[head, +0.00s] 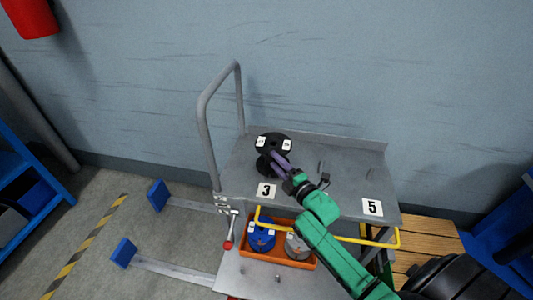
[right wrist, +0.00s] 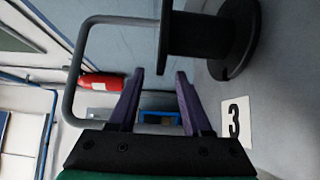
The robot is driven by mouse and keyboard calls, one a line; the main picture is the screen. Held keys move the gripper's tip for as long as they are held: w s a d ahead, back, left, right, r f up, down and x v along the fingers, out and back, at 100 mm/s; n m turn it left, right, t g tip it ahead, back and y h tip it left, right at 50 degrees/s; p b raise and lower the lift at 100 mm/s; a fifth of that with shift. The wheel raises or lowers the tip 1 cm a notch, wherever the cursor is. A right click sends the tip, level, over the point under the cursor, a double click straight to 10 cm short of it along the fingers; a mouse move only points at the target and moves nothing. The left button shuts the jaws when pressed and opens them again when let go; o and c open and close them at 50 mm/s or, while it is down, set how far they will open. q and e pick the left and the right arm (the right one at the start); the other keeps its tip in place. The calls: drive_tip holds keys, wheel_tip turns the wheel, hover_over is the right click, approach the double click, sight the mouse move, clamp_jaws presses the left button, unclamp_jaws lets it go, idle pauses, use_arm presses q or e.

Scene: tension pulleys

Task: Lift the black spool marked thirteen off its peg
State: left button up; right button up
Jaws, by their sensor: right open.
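The black spool (head: 272,139) stands upright on the upper shelf of the cart, behind the "3" label. Two white tags show on its top flange, with marks too small to read surely. Its peg is hidden. My right gripper (head: 277,160) reaches in from the lower right, its purple fingers in front of part of the spool. My left gripper is not in view.
The grey cart shelf (head: 340,165) has bare pegs at right and a "5" label (head: 372,207). A tall handle (head: 203,130) rises at left. An orange bin (head: 270,258) below holds a blue spool (head: 262,240) and a grey one (head: 297,247). A yellow rail runs above the bin.

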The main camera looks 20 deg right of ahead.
sight(265, 149)
drive_tip(key=w, duration=0.4)
drive_tip(key=w+a, duration=0.1)
drive_tip(key=w, duration=0.1)
drive_tip(key=shift+w+b, duration=0.35)
drive_tip(key=shift+b, duration=0.05)
drive_tip(key=shift+w, duration=0.25)
clamp_jaws()
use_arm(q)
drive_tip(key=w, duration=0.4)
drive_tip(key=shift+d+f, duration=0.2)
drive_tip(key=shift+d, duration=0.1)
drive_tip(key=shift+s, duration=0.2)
